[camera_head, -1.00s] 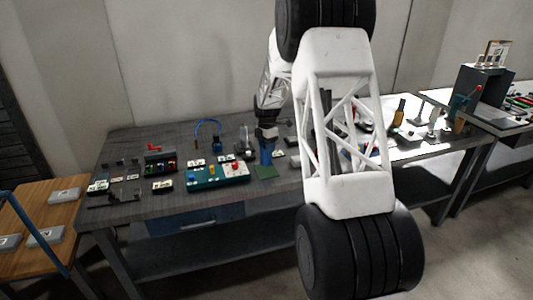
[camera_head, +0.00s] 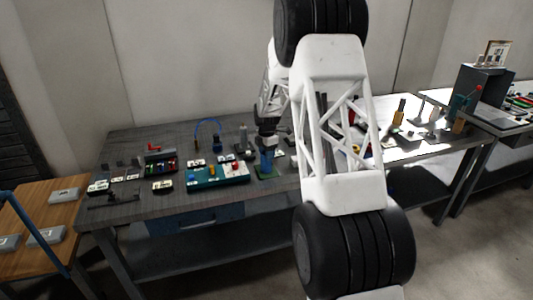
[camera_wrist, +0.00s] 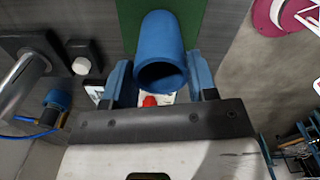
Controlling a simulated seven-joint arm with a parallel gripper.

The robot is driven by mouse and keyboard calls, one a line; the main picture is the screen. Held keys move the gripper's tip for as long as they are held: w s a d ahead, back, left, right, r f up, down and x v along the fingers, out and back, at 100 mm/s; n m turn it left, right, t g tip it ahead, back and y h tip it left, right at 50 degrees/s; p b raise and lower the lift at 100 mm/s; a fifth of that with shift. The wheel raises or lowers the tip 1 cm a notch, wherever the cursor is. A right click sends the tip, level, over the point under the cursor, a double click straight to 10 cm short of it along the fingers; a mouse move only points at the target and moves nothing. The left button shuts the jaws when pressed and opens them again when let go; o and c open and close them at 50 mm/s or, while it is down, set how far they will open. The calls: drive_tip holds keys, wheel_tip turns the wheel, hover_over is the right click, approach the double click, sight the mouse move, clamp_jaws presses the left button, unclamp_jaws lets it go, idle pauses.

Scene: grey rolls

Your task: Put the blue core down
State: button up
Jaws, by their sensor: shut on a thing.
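The blue core (camera_head: 267,162) is an upright hollow cylinder; in the wrist view its open end (camera_wrist: 162,38) faces the camera. My gripper (camera_head: 267,147) is shut on it, with a blue-padded finger on each side in the wrist view (camera_wrist: 160,85). The core is over the green mat (camera_head: 262,175), which also shows behind it in the wrist view (camera_wrist: 200,18). I cannot tell whether its lower end touches the mat.
A teal board (camera_head: 218,175) with coloured parts lies left of the core. A blue cable loop (camera_head: 208,122) stands behind it. Several small parts lie on the grey table (camera_head: 150,205). My arm hides the table just to the right.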

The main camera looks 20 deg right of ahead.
drive_tip(key=shift+f, duration=0.1)
drive_tip(key=o, duration=0.9)
wheel_tip(320, 180, up, 12)
drive_tip(key=shift+r, duration=0.15)
idle(0.7)
